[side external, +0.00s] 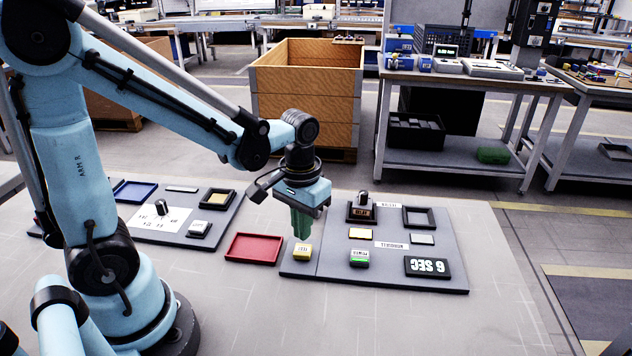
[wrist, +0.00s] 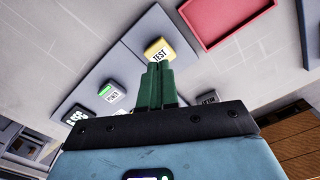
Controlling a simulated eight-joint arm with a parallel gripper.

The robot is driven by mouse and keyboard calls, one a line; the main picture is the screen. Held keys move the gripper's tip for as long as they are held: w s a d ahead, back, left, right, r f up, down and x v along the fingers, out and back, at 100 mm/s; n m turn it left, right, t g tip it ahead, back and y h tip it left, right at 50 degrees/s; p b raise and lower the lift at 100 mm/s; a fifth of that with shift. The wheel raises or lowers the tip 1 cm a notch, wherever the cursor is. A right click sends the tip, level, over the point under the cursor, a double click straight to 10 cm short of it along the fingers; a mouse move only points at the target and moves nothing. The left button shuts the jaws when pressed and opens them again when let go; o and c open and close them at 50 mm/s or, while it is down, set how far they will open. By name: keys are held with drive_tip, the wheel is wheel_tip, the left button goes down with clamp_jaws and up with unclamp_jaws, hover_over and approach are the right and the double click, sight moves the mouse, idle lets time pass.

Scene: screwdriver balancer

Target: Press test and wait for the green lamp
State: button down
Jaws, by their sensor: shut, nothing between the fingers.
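The yellow TEST button (side external: 302,253) sits on a small grey plate at the left of the test panel (side external: 385,281). It also shows in the wrist view (wrist: 158,48). My gripper (side external: 301,236) points down with its green fingers together and empty, tips just over or behind the button; I cannot tell if they touch it. In the wrist view the fingertips (wrist: 158,68) are right beside the button. On the panel are a yellow rectangle (side external: 360,234) and a pale greenish rectangle (side external: 422,239); I cannot tell if either is lit. A display (side external: 427,266) reads 6 SEC.
A POWER button (side external: 359,259) with a bright green strip stands right of TEST. Behind it a black holder (side external: 361,213) carries a knobbed part, beside an empty black frame (side external: 419,217). A red tray (side external: 253,248) lies left; another panel (side external: 185,233) lies farther left.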

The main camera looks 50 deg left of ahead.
drive_tip(key=shift+r, duration=1.75)
wheel_tip(320, 180, up, 6)
hover_over(303, 249)
drive_tip(key=m+t, duration=0.1)
drive_tip(key=t, duration=0.1)
drive_tip(key=s+f+m+t, duration=0.1)
drive_tip(key=t, duration=0.1)
drive_tip(key=d+m+t, duration=0.1)
drive_tip(key=t, duration=0.2)
drive_tip(key=shift+s+f, duration=0.25)
drive_tip(key=shift+s, duration=0.1)
drive_tip(key=shift+w+d, duration=0.1)
drive_tip(key=shift+w, duration=0.05)
idle(3.5)
